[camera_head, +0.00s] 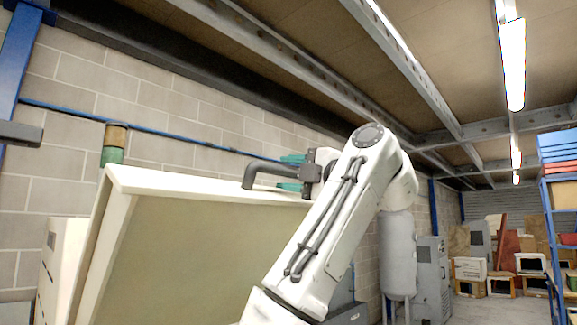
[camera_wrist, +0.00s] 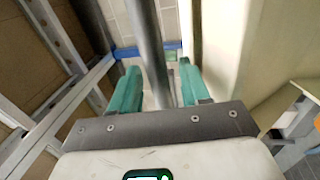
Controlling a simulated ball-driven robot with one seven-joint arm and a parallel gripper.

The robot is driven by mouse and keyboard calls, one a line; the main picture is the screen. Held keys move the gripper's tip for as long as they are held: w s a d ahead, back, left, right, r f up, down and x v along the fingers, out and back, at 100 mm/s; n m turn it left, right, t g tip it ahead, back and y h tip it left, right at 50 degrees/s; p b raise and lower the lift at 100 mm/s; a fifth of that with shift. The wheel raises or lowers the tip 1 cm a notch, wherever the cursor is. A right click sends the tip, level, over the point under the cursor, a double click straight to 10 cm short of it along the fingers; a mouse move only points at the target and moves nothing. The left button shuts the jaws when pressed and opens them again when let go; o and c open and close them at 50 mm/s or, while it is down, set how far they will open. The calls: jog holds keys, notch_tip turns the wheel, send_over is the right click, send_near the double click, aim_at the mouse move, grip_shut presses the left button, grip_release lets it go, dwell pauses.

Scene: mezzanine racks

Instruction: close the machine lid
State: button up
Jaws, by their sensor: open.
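The machine lid (camera_head: 185,245) is a large cream panel standing raised and tilted in the head view. A dark grey bar handle (camera_head: 262,165) is fixed near its upper edge. My gripper (camera_head: 291,172) is at the handle's right end, with its green fingers partly hidden behind the handle. In the wrist view, my open gripper (camera_wrist: 158,88) has one green finger on each side of the grey handle bar (camera_wrist: 150,50). I cannot tell whether either finger touches it. The pale lid (camera_wrist: 228,45) shows to the right of the fingers.
A white machine body (camera_head: 60,262) shows at the lower left, partly hidden by the lid. A block wall (camera_head: 200,115) runs behind. A grey tank (camera_head: 397,250) and a grey cabinet (camera_head: 432,280) stand right of my arm. Blue shelving (camera_head: 550,220) stands at the far right.

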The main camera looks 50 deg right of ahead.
jog(key=shift+w, duration=0.35)
jog(key=shift+c, duration=0.3)
grip_shut()
